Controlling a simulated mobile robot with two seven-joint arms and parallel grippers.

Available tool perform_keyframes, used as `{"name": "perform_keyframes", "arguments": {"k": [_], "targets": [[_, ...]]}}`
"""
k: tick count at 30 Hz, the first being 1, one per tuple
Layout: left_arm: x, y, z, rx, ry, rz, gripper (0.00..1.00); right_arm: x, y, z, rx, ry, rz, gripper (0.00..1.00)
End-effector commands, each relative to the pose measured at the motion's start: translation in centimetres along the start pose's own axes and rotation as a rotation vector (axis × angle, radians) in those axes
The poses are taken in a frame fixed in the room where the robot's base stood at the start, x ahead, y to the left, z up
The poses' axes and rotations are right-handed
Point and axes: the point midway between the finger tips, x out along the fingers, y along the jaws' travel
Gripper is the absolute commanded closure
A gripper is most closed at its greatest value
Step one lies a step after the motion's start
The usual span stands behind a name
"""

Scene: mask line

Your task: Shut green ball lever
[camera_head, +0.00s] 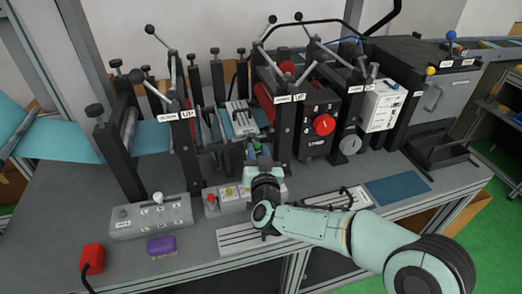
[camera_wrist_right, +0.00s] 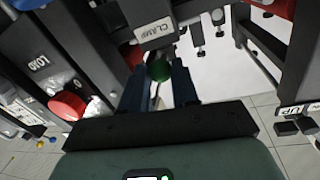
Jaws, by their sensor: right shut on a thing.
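The green ball lever (camera_wrist_right: 159,68) shows in the right wrist view, just below a plate marked CLAMP (camera_wrist_right: 155,29). My right gripper (camera_wrist_right: 157,80) has one dark finger on each side of the green ball and is shut on it. In the head view my right gripper (camera_head: 252,152) reaches up to the front of the machine, above the small button boxes. The ball is hard to make out there, and the lever's shaft is mostly hidden. My left gripper is not in view.
A red knob (camera_head: 324,124) sits on the dark box right of my gripper. A blue mat (camera_head: 397,187) lies at right.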

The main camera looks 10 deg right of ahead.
Motion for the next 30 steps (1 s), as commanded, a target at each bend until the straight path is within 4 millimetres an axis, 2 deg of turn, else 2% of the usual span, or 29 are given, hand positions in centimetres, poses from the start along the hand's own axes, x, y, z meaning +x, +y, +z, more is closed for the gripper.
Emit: {"name": "perform_keyframes", "arguments": {"k": [9, 21, 22, 23, 24, 30], "targets": [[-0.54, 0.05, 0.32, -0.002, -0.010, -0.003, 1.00, -0.05, -0.63, 0.15, 0.001, 0.012, 0.070, 1.00], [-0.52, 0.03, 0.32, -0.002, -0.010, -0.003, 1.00, -0.04, -0.61, 0.18, 0.001, 0.014, 0.075, 1.00], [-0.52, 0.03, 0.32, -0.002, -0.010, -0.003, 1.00, -0.04, -0.61, 0.18, 0.002, 0.014, 0.075, 0.61], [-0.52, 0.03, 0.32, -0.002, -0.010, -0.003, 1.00, -0.04, -0.60, 0.18, 0.002, 0.014, 0.075, 0.51], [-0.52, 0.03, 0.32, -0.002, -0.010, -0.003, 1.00, -0.03, -0.60, 0.17, 0.002, 0.015, 0.075, 0.46], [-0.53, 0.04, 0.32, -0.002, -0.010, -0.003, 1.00, -0.03, -0.57, 0.14, 0.002, 0.015, 0.076, 0.46]]}}
